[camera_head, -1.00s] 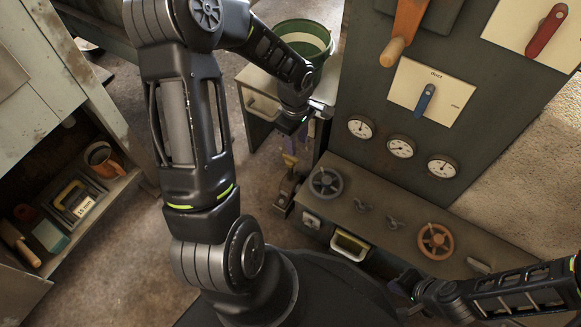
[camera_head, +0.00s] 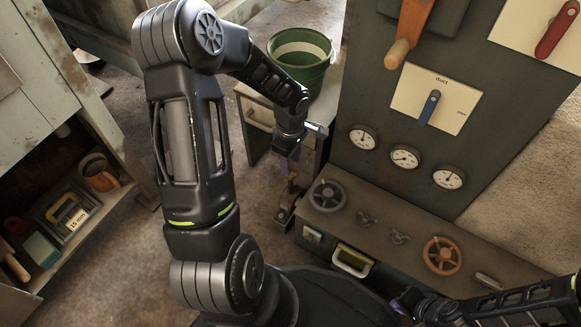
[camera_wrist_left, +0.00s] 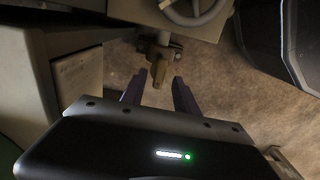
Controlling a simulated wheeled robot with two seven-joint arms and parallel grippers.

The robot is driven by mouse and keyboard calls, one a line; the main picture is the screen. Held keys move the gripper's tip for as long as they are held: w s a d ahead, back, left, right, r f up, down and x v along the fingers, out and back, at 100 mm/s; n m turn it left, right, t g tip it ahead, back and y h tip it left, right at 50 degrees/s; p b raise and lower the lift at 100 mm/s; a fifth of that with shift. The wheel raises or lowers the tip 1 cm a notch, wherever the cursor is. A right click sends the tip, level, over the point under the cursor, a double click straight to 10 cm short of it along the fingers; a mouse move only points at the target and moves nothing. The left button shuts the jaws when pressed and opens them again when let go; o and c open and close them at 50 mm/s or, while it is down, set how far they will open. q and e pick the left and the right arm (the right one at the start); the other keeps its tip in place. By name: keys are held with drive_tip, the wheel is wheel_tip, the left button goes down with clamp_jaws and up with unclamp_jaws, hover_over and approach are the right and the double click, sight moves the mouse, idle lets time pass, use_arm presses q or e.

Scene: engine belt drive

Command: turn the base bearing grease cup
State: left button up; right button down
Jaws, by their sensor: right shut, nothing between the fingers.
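The brass grease cup (camera_head: 291,186) stands upright on a dark bearing block (camera_head: 285,208) low beside the left end of the bench. It also shows in the left wrist view (camera_wrist_left: 159,72), just beyond and between the fingertips. My left gripper (camera_head: 290,160) points down above the cup. In the left wrist view its two purple fingers (camera_wrist_left: 159,80) are apart with nothing gripped. Whether they touch the cup cannot be told. My right gripper (camera_head: 402,304) is at the lower right, in front of the bench, shut and empty.
The bench carries a grey handwheel (camera_head: 327,195), an orange handwheel (camera_head: 442,255) and small valves. A panel with gauges (camera_head: 405,158) and levers rises behind. A green bucket (camera_head: 300,60) stands on a cabinet close to my left forearm. The floor left of the block is clear.

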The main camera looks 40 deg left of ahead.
use_arm(q)
wheel_tip(320, 180, down, 2)
drive_tip(key=shift+f, duration=0.1)
drive_tip(key=shift+c, duration=0.2)
clamp_jaws()
idle(0.5)
